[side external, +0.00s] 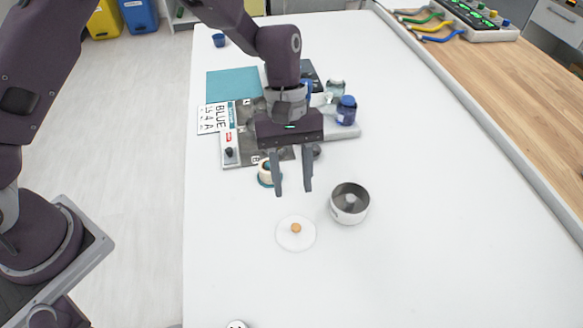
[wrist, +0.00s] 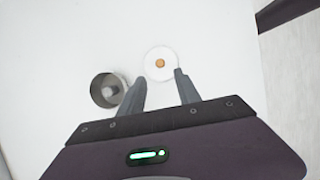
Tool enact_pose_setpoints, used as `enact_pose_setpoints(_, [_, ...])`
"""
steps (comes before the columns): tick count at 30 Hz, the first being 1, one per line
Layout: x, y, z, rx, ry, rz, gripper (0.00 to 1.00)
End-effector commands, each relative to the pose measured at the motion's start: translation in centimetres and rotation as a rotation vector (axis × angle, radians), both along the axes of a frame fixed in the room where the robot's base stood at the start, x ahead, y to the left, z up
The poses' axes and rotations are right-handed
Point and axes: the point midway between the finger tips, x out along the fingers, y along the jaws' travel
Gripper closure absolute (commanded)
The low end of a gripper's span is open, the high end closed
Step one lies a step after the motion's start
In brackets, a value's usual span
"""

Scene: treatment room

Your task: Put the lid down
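The lid (side external: 284,236) is a flat white disc with an orange-tan knob (side external: 296,228). It lies on the white table, left of and in front of a white pot with a grey inside (side external: 349,203), and apart from it. My gripper (side external: 293,191) is open and empty, above the table behind the lid in the side view. In the wrist view the lid (wrist: 152,72) lies beyond my open fingers (wrist: 157,85), and the pot (wrist: 97,90) is left of them. The pot is uncovered, with something darker grey inside.
A sign (side external: 214,118) and teal mat (side external: 232,83) lie farther back. The table is clear around the lid and to the right.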

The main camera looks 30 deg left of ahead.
Motion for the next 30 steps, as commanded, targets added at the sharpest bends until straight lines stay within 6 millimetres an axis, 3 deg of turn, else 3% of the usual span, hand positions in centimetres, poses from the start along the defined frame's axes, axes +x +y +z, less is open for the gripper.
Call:
enact_pose_setpoints(6, [0.9,0.9,3.0,0.0,-0.001,0.001,0.6])
enact_pose_setpoints(14, [0.9,1.0,3.5,0.0,-0.003,-0.001,0.6])
enact_pose_setpoints(17, [0.6,2.2,6.2,-0.015,-0.061,-0.035,0.6])
enact_pose_setpoints(19, [-0.3,4.0,10.0,-0.027,-0.15,-0.094,0.6])
enact_pose_setpoints(24, [-6.4,10.2,18.8,0.006,-0.436,-0.314,0.6])
enact_pose_setpoints(27, [-11.4,13.6,21.5,0.085,-0.604,-0.459,0.6])
enact_pose_setpoints(30, [-15.7,16.2,22.0,0.191,-0.731,-0.588,0.6])
